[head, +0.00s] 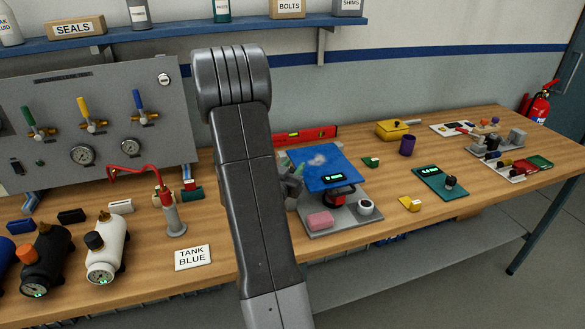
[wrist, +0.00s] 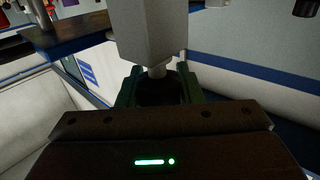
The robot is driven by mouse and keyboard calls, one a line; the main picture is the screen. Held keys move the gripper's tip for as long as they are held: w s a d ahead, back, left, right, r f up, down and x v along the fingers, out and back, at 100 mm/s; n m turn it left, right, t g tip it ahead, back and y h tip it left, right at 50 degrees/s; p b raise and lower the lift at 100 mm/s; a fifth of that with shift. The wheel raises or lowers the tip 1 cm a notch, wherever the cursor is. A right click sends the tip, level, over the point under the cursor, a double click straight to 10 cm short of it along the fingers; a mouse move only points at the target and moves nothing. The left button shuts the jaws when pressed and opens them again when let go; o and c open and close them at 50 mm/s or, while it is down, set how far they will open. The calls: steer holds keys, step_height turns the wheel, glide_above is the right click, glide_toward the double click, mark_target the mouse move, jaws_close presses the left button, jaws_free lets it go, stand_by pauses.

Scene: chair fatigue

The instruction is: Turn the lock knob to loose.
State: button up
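In the wrist view, a dark rounded knob (wrist: 160,92) sits on a short pale stem under a grey block (wrist: 150,35). The green fingers of my gripper (wrist: 158,84) stand one on each side of it. Whether they press on it is too dark to tell. In the head view my arm hides most of the gripper, left of a tilted blue plate (head: 328,163) on a grey base (head: 338,226). A small lit display (head: 333,177) shows at the blue plate. No loose marking is readable.
A yellow block (head: 411,204) and green meter (head: 440,182) lie to the right. A gauge panel (head: 60,110) and tanks (head: 107,253) stand left.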

steer(key=c, duration=0.4)
steer(key=shift+f+n+y+b, duration=0.15)
steer(key=shift+n+y+b, duration=0.35)
steer(key=shift+b, duration=0.55)
steer(key=shift+a+r+n+t+y+b, duration=0.2)
steer(key=shift+n+t+y+b, duration=0.15)
steer(key=shift+y+b, duration=0.3)
steer(key=o, duration=1)
steer(key=shift+c, duration=0.2)
steer(key=b+v, duration=0.2)
steer(key=v, duration=1.1)
steer(key=shift+s+b, duration=0.35)
steer(key=shift+s, duration=0.05)
